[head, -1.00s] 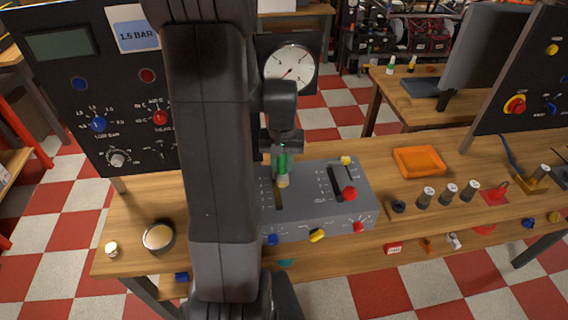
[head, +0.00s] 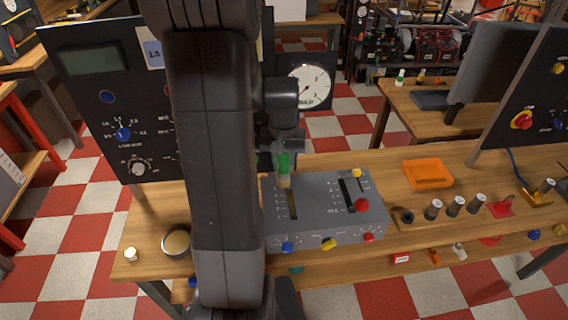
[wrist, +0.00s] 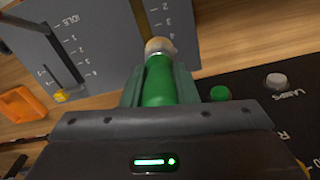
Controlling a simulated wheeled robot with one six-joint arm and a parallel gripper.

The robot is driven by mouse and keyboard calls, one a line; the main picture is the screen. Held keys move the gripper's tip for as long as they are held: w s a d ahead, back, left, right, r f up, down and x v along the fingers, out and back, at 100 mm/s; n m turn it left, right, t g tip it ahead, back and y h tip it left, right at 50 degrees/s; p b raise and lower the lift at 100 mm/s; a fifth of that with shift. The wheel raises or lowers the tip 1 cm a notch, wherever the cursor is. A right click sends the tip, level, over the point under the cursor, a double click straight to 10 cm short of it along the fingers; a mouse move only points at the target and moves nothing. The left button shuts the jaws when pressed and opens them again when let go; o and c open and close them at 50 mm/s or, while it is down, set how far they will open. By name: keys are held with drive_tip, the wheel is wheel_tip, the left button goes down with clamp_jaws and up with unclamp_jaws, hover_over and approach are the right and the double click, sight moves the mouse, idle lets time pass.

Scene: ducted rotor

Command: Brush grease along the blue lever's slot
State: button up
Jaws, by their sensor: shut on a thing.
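My gripper (head: 284,155) is shut on a green-handled brush (wrist: 158,80). The brush points down with its pale tip (head: 285,182) at the far end of the left slot (head: 293,207) of the grey lever box (head: 322,212). I cannot tell if the tip touches the slot. The slot looks olive-brown inside and also shows beyond the brush in the wrist view (wrist: 139,14). No blue lever is clearly visible on the box top; a blue knob (head: 288,246) is on the front face. The right slot (head: 346,192) has a red knob (head: 362,205) beside it.
A round tin with pale contents (head: 177,243) stands left of my arm. An orange tray (head: 427,174) and several dark cylinders (head: 455,206) stand right of the box. A gauge (head: 309,85) and a control panel (head: 98,100) rise behind.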

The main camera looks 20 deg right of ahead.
drive_tip(key=shift+r+p, duration=0.3)
drive_tip(key=shift+r, duration=0.75)
